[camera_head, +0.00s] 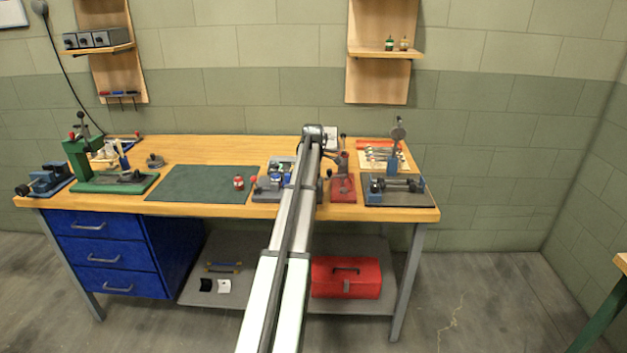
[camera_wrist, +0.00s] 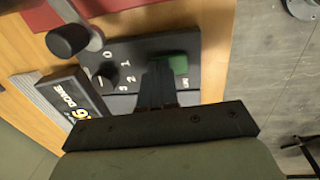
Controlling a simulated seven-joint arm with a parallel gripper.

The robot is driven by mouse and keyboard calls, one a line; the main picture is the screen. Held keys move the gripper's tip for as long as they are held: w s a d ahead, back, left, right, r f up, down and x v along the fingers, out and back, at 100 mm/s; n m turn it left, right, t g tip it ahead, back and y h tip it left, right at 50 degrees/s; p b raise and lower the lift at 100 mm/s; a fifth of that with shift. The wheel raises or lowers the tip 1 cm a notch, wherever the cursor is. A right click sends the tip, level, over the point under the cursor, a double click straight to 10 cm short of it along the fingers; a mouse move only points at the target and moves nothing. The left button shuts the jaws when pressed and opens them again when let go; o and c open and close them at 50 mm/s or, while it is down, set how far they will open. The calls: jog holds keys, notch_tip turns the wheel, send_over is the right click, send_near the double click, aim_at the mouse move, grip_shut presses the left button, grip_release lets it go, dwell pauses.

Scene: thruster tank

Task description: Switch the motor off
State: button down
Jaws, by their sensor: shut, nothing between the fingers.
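In the wrist view a black control panel (camera_wrist: 126,52) carries white marks 0, 1, 2 and 3 around a small dark knob (camera_wrist: 105,75). A green block (camera_wrist: 180,64) sits at the panel's right side, with a small label below it. My gripper (camera_wrist: 158,68) is shut and empty, its fingertips over the panel just left of the green block. I cannot tell whether they touch it. The knob's exact setting is too blurred to read. In the head view my arm hides the gripper and most of the panel's area.
A black round knob (camera_wrist: 68,40) on a grey lever stands left of the panel. A dark plate with lettering (camera_wrist: 72,98) lies below it. In the head view a red-based tool (camera_head: 342,188) and a grey-based fixture (camera_head: 398,200) stand right of my arm; a green mat (camera_head: 203,184) lies left.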

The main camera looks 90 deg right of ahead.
dwell(0.3)
jog(key=shift+d+f, duration=0.15)
jog(key=shift+f, duration=0.15)
jog(key=shift+a, duration=0.3)
jog(key=shift+a, duration=0.7)
jog(key=shift+d+r, duration=0.1)
jog(key=shift+r, duration=0.5)
notch_tip(320, 180, up, 13)
jog(key=a, duration=0.1)
jog(key=shift+a, duration=0.3)
